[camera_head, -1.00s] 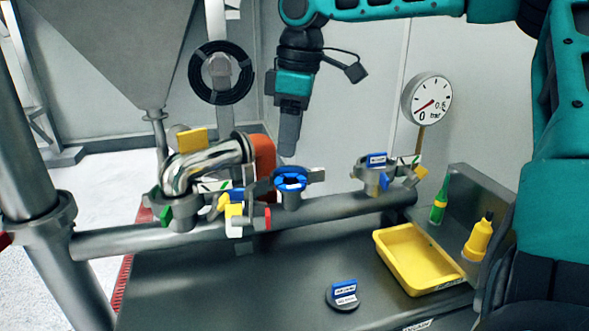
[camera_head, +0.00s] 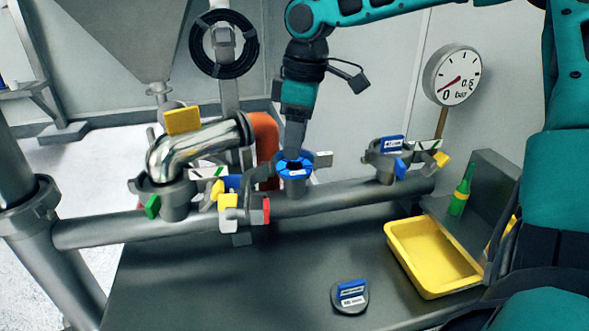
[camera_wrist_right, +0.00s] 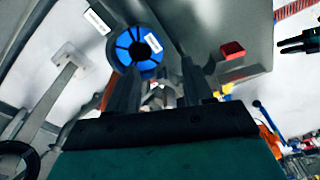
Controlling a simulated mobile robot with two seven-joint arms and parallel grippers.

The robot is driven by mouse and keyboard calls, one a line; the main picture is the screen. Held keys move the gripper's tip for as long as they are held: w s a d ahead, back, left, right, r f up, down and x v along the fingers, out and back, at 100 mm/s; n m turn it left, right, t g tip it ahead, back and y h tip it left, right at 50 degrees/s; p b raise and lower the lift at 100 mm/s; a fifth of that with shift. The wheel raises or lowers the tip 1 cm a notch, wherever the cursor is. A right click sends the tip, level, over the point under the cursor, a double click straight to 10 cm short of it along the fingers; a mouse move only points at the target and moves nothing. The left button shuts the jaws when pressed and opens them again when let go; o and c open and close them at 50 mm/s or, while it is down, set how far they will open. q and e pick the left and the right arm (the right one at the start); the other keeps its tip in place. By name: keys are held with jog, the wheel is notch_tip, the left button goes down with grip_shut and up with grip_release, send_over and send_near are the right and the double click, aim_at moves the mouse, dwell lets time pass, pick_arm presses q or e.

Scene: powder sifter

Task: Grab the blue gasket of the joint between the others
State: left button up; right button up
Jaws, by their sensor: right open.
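The blue gasket (camera_head: 297,172) sits on the middle pipe joint (camera_head: 296,188), between the left joint with the bent metal pipe and the right joint. It also shows in the right wrist view (camera_wrist_right: 122,52) as a blue ring with a dark hole. My right gripper (camera_head: 294,148) points down over the gasket in the head view, its tips overlapping the ring's far side. In the wrist view its open fingers (camera_wrist_right: 157,72) stand apart below the ring, nothing between them. Contact cannot be told. A dark two-pronged shape at the wrist view's right edge may be my left gripper (camera_wrist_right: 298,43).
A blue-handled cap (camera_head: 391,147) is on the right joint; another (camera_head: 350,299) lies on the table. Coloured clamps (camera_head: 228,202) flank the middle joint's left. A yellow tray (camera_head: 437,290), green bottle (camera_head: 459,200) and gauge (camera_head: 455,76) are at right.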

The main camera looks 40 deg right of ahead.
aim_at(293, 173)
jog(key=f, duration=0.5)
jog(key=shift+w+d+f, duration=0.2)
jog(key=shift+w+f, duration=0.15)
grip_shut()
